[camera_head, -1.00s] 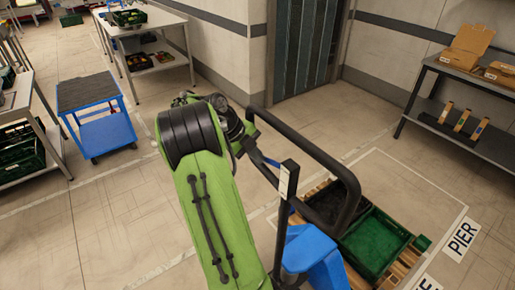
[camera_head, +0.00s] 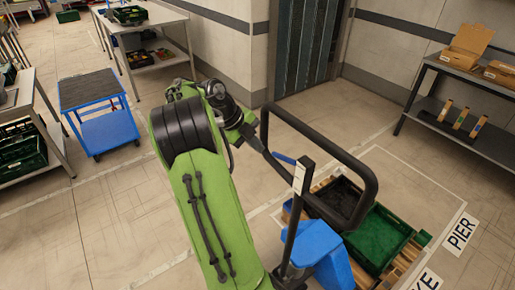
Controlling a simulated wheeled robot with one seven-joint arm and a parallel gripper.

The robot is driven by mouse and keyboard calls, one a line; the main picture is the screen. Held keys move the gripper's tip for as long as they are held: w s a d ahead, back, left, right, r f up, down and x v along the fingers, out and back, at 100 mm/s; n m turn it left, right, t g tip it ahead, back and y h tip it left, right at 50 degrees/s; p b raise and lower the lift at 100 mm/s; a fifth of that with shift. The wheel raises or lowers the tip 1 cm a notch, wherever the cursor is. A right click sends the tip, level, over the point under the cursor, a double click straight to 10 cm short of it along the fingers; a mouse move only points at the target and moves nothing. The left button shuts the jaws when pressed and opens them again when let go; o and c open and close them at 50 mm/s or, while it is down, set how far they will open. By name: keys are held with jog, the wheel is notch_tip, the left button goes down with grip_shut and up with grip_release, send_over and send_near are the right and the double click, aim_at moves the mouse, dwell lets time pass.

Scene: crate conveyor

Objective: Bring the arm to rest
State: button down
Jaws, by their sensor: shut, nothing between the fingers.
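My green arm (camera_head: 205,200) reaches up from the bottom of the view, bent at a black-ringed joint. Its wrist leads right to my small dark gripper (camera_head: 256,143), which is shut and empty. The gripper is in the air beside the left side of a black loop handle (camera_head: 372,175). The fingertips are small and partly lost against the handle, and I cannot tell whether they touch it.
The handle belongs to a blue truck (camera_head: 318,243) in front of a pallet with a black crate and a green crate (camera_head: 408,232). A blue cart (camera_head: 108,130) and tables stand left. A shelf (camera_head: 490,142) stands right. The floor at lower left is clear.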

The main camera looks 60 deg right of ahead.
jog(key=d+p+v, duration=0.1)
jog(key=p+v, duration=0.2)
jog(key=v, duration=0.5)
jog(key=shift+r, duration=0.35)
